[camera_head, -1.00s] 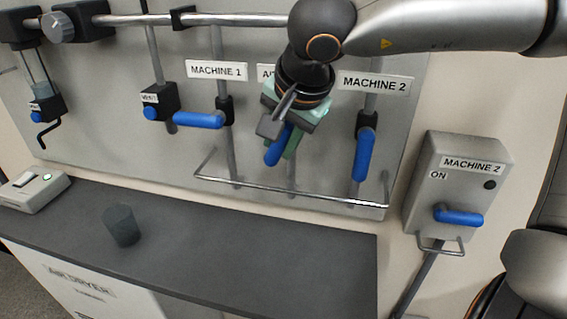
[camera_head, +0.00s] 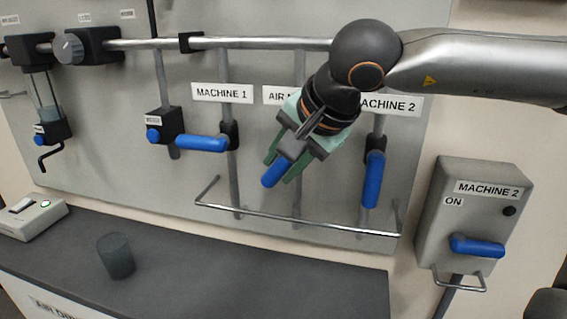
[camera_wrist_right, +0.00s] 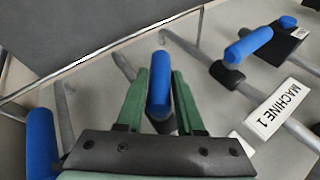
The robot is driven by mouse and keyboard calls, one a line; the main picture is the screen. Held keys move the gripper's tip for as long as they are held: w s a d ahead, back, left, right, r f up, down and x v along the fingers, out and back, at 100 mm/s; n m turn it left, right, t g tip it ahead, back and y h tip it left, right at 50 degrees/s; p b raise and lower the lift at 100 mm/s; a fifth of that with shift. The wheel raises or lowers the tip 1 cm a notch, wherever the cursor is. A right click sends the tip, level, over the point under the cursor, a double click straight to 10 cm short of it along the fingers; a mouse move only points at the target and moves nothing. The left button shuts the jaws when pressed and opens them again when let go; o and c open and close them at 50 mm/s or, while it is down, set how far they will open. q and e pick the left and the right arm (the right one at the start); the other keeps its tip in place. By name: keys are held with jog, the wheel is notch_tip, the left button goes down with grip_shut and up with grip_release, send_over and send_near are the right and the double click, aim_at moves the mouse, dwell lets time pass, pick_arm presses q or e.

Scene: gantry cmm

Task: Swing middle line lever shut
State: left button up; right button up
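The middle line lever (camera_head: 274,173) is a blue handle on the pipe under the partly hidden "AIR" label (camera_head: 279,96). It slants down and to the left, between straight down and level. My right gripper (camera_head: 281,167) has its green fingers on either side of this handle. The lever's pivot is hidden behind the gripper. My left gripper is not in view.
The Machine 1 lever (camera_head: 202,143) points left, level. The Machine 2 lever (camera_head: 373,180) hangs down along its pipe. A metal guard rail (camera_head: 300,222) runs below the levers. A switch box (camera_head: 470,225) stands at right. A dark cup (camera_head: 116,256) stands on the counter (camera_head: 200,265).

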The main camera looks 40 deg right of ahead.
jog(key=o, duration=0.3)
jog(key=shift+o, duration=0.2)
jog(key=p+v, duration=0.1)
jog(key=v, duration=1.1)
jog(key=shift+s+r+p, duration=0.2)
jog(key=shift+p, duration=0.1)
jog(key=shift+c, duration=0.3)
